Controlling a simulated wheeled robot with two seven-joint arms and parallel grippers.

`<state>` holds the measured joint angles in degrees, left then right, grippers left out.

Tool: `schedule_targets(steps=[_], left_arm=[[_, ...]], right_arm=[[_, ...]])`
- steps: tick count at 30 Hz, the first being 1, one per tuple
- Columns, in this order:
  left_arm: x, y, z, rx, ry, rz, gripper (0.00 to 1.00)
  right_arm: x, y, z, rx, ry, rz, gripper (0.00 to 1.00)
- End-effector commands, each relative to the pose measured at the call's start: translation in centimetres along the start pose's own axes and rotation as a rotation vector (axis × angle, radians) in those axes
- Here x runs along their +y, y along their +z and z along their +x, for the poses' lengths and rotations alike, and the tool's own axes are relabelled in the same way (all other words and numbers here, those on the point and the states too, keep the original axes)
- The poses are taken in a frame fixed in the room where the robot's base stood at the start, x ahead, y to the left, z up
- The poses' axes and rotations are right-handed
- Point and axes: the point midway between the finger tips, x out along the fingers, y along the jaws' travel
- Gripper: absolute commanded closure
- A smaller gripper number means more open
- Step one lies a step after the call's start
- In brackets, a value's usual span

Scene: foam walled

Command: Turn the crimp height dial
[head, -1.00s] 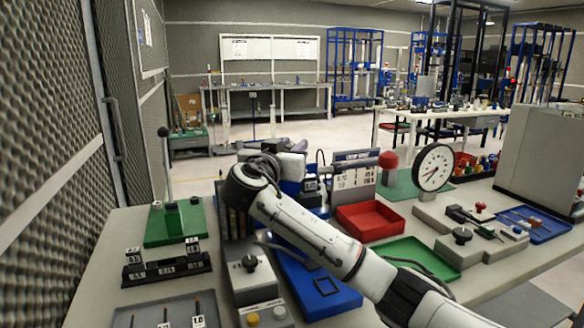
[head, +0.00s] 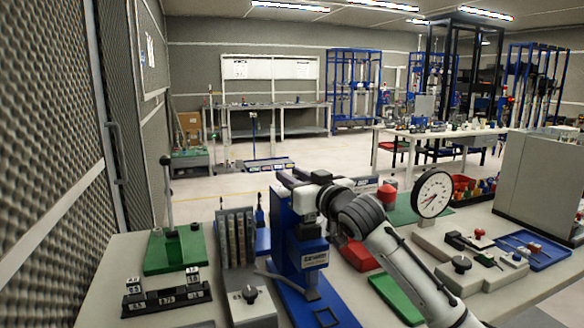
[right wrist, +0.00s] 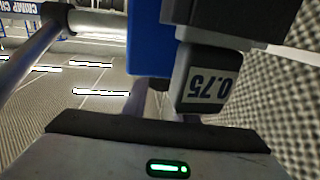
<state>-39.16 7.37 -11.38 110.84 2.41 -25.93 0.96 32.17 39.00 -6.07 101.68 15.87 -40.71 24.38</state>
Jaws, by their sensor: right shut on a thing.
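The blue crimp press (head: 285,235) stands upright at the middle of the bench in the head view. My right arm reaches from the lower right to its top. My right gripper (head: 297,180) is at the press head, partly hidden behind its own wrist. In the right wrist view, the crimp height dial (right wrist: 208,80) is a dark grey block with an upside-down white "0.75" label, beside the blue press body. My right gripper (right wrist: 165,115) is shut on the dial; the contact is mostly hidden. My left gripper is not in view.
A slotted grey rack (head: 236,238) and a green lever base (head: 174,250) stand left of the press. A numbered black block (head: 166,295) is in front. A round gauge (head: 433,194) and a green tray (head: 395,297) are to the right. A foam wall borders the left.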

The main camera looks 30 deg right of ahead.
Motion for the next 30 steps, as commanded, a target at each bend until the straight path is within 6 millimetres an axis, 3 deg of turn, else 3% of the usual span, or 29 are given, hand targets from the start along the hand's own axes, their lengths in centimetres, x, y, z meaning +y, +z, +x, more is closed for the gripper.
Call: schedule_targets(steps=[9, 25, 26, 29, 30], left_arm=[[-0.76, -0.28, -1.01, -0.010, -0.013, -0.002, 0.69], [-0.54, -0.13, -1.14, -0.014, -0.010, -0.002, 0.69], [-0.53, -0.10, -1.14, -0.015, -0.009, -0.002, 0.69], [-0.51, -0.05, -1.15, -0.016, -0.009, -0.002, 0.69], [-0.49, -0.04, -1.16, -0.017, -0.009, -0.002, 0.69]], right_arm=[[0.11, 0.32, 0.04, -0.011, -0.106, -0.001, 0.96], [0.00, 0.55, 0.06, -0.011, -0.129, 0.001, 0.96], [-0.01, 0.56, 0.06, -0.011, -0.129, 0.001, 0.72], [-0.01, 0.50, 0.06, -0.010, -0.129, 0.001, 0.56], [-0.01, 0.45, 0.06, -0.009, -0.129, 0.002, 0.55]])
